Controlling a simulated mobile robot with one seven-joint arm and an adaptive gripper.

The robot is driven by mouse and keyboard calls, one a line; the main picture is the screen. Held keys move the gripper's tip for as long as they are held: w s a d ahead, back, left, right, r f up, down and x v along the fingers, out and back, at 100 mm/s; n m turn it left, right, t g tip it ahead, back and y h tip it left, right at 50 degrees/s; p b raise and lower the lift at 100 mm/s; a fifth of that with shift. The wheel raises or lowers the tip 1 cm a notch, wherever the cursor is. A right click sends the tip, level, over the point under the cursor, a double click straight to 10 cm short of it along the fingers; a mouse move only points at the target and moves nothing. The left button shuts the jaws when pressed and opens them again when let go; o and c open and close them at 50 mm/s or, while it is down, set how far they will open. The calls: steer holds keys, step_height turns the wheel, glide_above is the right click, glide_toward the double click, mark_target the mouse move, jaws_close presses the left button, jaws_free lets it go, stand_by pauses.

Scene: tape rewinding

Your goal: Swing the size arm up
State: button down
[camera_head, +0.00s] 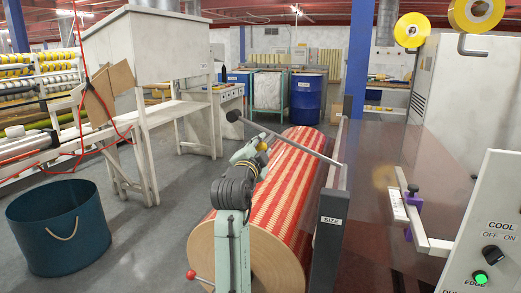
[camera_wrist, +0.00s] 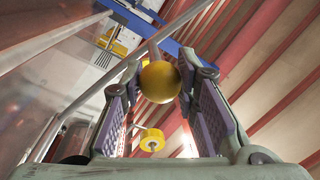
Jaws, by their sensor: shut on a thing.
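The size arm (camera_head: 295,138) is a thin grey rod. It slants from the plate labelled SIZE (camera_head: 331,221) up and left to a black knob (camera_head: 234,116), above a red-and-cream striped roll (camera_head: 288,190). In the wrist view the rod (camera_wrist: 88,98) crosses diagonally beyond the fingers. A yellow ball (camera_wrist: 159,82) sits between the fingertips, with a short stem that appears to meet the rod. My gripper (camera_head: 255,150) is shut on this ball, left of the rod's middle and above the roll; it also shows in the wrist view (camera_wrist: 158,90). The ball is mostly hidden in the head view.
A control box (camera_head: 487,225) with a COOL switch and a green button is at the right. A brown translucent sheet (camera_head: 385,150) spans beside the SIZE plate. A teal bin (camera_head: 58,245) stands on the floor at left. Floor between the bin and roll is clear.

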steer(key=shift+d+r, duration=0.1)
steer(key=shift+r, duration=0.25)
steer(key=c, duration=1.4)
jaws_free()
steer(key=shift+o, duration=0.9)
steer(key=shift+f, duration=0.1)
steer(key=shift+s, duration=0.1)
steer(key=v, duration=1.2)
